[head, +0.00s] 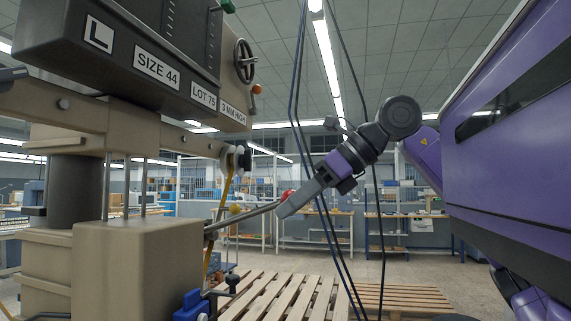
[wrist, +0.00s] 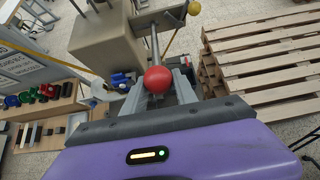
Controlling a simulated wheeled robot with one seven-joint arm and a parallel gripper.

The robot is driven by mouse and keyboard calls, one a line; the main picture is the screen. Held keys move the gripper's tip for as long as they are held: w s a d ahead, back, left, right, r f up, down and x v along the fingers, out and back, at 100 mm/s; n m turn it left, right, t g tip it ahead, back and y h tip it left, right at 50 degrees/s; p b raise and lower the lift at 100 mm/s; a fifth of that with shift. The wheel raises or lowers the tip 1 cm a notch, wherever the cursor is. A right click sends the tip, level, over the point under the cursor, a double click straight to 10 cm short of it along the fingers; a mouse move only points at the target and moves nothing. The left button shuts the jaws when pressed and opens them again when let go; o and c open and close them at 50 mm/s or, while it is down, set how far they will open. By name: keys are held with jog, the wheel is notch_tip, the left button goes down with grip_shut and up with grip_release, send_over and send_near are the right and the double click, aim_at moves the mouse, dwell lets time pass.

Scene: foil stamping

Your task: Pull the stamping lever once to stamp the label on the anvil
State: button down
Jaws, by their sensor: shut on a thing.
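The stamping lever (head: 250,212) is a grey rod that leaves the beige press at its right side and rises slightly to the right. It ends in a red ball knob (head: 287,194). My gripper (head: 293,204) is shut on the lever at its knob end. In the wrist view the red knob (wrist: 158,79) sits between my grey fingers (wrist: 160,92), with the rod (wrist: 154,45) running up to the press body. The press (head: 140,245) stands at the left in the head view. I cannot make out the anvil or the label.
Wooden pallets (head: 285,296) lie on the floor beyond the press. Dark cables (head: 296,110) hang close to my gripper in the head view. A yellow knob (wrist: 194,8) is near the lever's base. A bench (wrist: 40,115) with coloured items stands left in the wrist view.

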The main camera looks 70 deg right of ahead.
jog(key=shift+w+r+p, duration=0.3)
jog(key=shift+r+p, duration=0.2)
jog(key=shift+r, duration=0.3)
jog(key=shift+w+r+p, duration=0.25)
jog(key=shift+r+p, duration=0.2)
jog(key=shift+r, duration=0.3)
jog(key=shift+w+a+r+p, duration=0.1)
jog(key=shift+w+r+p, duration=0.35)
jog(key=shift+r, duration=0.2)
jog(key=shift+w+d+r+p, duration=0.1)
jog(key=shift+w+r+p, duration=0.2)
jog(key=shift+r+p, duration=0.35)
jog(key=shift+w+a+r+p, duration=0.1)
jog(key=shift+w+r+p, duration=0.3)
jog(key=shift+r, duration=0.3)
jog(key=c, duration=0.9)
grip_release()
jog(key=shift+f, duration=0.15)
jog(key=v, duration=0.7)
jog(key=shift+s+r, duration=0.3)
jog(key=shift+s, duration=0.1)
